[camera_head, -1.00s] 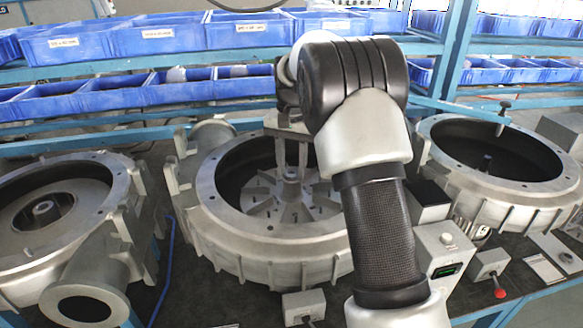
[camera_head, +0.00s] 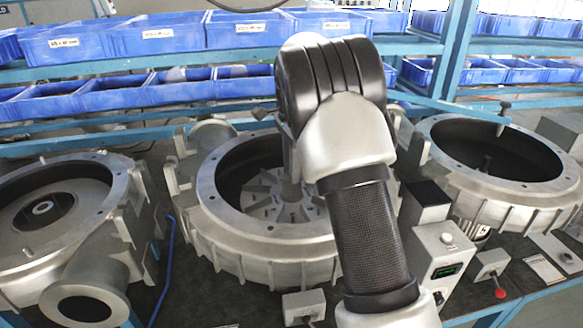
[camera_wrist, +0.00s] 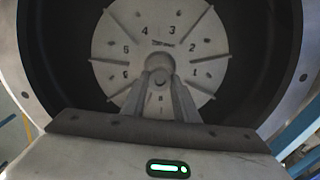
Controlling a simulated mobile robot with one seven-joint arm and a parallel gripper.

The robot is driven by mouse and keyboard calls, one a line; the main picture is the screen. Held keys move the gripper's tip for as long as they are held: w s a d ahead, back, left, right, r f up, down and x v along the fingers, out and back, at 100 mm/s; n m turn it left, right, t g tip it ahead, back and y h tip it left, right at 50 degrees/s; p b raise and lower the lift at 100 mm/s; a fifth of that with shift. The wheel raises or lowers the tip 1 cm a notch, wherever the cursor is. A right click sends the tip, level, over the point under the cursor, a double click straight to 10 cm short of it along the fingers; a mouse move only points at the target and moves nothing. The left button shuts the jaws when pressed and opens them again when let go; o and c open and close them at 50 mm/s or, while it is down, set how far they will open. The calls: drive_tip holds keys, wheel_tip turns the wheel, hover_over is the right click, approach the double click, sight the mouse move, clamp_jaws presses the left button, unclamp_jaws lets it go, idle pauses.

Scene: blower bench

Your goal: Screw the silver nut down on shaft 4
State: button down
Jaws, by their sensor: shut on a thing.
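The middle blower housing (camera_head: 310,243) holds a grey bladed impeller (camera_head: 262,203) with a hub at its centre. In the wrist view the round impeller face (camera_wrist: 125,45) carries numbers, 4 among them. My gripper (camera_wrist: 158,82) is at the hub, its two fingers closed in on a small round silver piece (camera_wrist: 158,63), which looks like the silver nut. The fingers hide its lower part, so how it sits on the shaft cannot be told. In the head view my arm hides most of the gripper.
A left housing (camera_head: 18,265) with a side outlet and a right housing (camera_head: 500,190) stand close on either side. Blue bins (camera_head: 160,40) fill the shelves behind. A control box (camera_head: 440,255) and a red-knobbed lever box (camera_head: 490,265) stand at the front right.

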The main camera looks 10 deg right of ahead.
drive_tip(key=m, duration=0.7)
drive_tip(key=shift+m, duration=0.4)
drive_tip(key=m, duration=0.7)
drive_tip(key=c, duration=1.7)
unclamp_jaws()
drive_tip(key=shift+o, duration=0.2)
